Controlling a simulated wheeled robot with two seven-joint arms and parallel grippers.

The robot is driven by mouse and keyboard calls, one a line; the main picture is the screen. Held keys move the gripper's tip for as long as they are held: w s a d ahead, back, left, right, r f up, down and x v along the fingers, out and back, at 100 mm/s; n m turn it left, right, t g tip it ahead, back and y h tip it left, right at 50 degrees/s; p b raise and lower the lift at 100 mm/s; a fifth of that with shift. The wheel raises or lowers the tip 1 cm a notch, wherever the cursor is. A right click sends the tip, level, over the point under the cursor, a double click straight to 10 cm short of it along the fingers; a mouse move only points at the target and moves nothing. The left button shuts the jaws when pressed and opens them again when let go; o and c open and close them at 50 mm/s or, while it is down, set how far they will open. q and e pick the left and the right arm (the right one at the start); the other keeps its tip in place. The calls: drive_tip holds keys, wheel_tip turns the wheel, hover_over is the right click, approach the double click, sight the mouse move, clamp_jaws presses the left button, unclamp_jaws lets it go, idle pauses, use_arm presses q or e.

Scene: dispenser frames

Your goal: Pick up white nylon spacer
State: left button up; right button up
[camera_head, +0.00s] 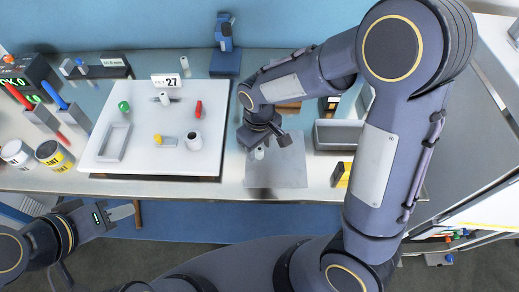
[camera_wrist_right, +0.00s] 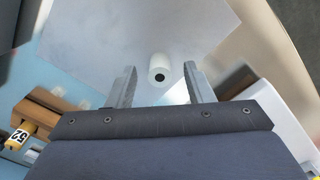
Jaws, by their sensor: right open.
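The white nylon spacer (camera_wrist_right: 158,68), a short white cylinder with a dark hole in its end, is on the grey plate (camera_wrist_right: 100,45) in the right wrist view. In the head view the spacer (camera_head: 259,153) shows small beside my right gripper (camera_head: 265,144), on the plate (camera_head: 290,172). The right gripper (camera_wrist_right: 162,80) is open, with one finger on each side of the spacer in the wrist view. Gaps show on both sides; I cannot tell the height difference. My left gripper (camera_head: 122,212) is at the lower left, away from the spacer; its jaw opening is unclear.
A grey bin (camera_head: 340,135) stands right of the plate. Paint cans (camera_head: 53,156) stand at the far left.

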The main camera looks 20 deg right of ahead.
drive_tip(key=shift+f, duration=0.6)
clamp_jaws()
drive_tip(key=shift+r, duration=0.15)
